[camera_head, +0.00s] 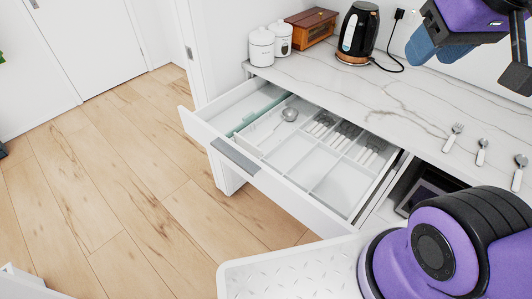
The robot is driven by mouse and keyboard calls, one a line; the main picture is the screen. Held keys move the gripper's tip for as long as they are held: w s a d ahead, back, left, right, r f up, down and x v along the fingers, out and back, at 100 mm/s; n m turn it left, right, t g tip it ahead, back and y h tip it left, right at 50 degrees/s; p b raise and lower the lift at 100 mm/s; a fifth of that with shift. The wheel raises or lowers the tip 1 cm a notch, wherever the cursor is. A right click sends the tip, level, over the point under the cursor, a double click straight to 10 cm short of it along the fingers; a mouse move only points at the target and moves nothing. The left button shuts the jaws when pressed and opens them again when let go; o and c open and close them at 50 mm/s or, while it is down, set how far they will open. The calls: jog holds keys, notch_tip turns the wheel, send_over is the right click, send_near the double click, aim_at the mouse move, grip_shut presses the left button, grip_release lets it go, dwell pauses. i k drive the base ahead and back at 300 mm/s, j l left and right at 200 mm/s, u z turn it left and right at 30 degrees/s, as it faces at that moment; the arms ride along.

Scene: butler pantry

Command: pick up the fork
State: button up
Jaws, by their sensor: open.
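A fork (453,137) with a light handle lies on the marble counter (340,88), at the right. My gripper (437,50) is at the upper right, above and apart from the counter. Its blue fingers show in part, and they look empty. The fork is clear of my gripper and nothing covers it.
Two more utensils that look like spoons (481,152) (519,173) lie right of the fork. A pulled-out drawer (202,128) holds a divided tray with several utensils and a ladle (290,114). A kettle (357,35), white canisters (262,47) and a wooden box (311,25) stand behind.

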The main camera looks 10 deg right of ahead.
aim_at(447, 148)
jog(key=k+l, duration=0.1)
jog(key=l, duration=0.3)
jog(key=k+l+u, duration=0.1)
jog(key=l, duration=0.35)
jog(key=k+l+u, duration=0.1)
jog(key=l, duration=0.3)
